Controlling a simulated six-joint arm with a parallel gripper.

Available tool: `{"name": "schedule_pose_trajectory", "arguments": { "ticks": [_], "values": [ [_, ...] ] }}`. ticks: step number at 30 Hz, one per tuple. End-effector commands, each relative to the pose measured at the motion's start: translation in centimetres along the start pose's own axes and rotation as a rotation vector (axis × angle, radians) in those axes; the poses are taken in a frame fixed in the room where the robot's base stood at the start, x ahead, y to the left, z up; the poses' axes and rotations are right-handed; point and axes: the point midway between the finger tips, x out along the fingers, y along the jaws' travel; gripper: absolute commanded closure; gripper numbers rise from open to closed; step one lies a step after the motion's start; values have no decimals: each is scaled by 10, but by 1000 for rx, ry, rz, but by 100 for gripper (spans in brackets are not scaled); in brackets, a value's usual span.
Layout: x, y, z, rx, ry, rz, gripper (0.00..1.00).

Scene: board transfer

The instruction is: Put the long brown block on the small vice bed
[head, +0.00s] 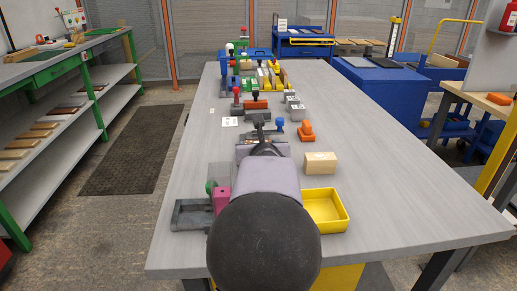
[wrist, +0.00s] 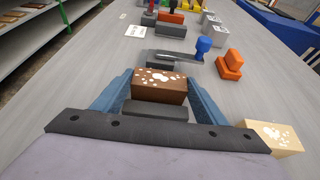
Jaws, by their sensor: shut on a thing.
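The brown block (wrist: 160,84), speckled with pale marks on top, is between the blue fingers of my gripper (wrist: 160,92) in the wrist view. My gripper is shut on it. In the head view my own arm largely hides the block. A dark grey vice with a blue knob (wrist: 203,46) lies just beyond the block, its near part hidden by it. The blue knob also shows in the head view (head: 279,123). I cannot tell whether block and vice touch.
An orange piece (head: 306,131) stands right of the vice. A pale wooden block (head: 320,163) and a yellow tray (head: 344,222) are to the right of my arm. A grey tray (head: 187,215) is at left. Several fixtures crowd the far end; the table's right side is clear.

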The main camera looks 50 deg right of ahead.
Motion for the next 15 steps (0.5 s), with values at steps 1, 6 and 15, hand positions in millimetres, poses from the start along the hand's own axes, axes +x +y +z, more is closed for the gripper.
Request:
{"name": "schedule_pose_trajectory", "arguments": {
  "ticks": [1,6,15],
  "values": [
    [0,0,1,0,-1,0,58],
    [1,0,-2,0,-2,0,58],
    [1,0,-2,1,-1,0,15]
  ]
}}
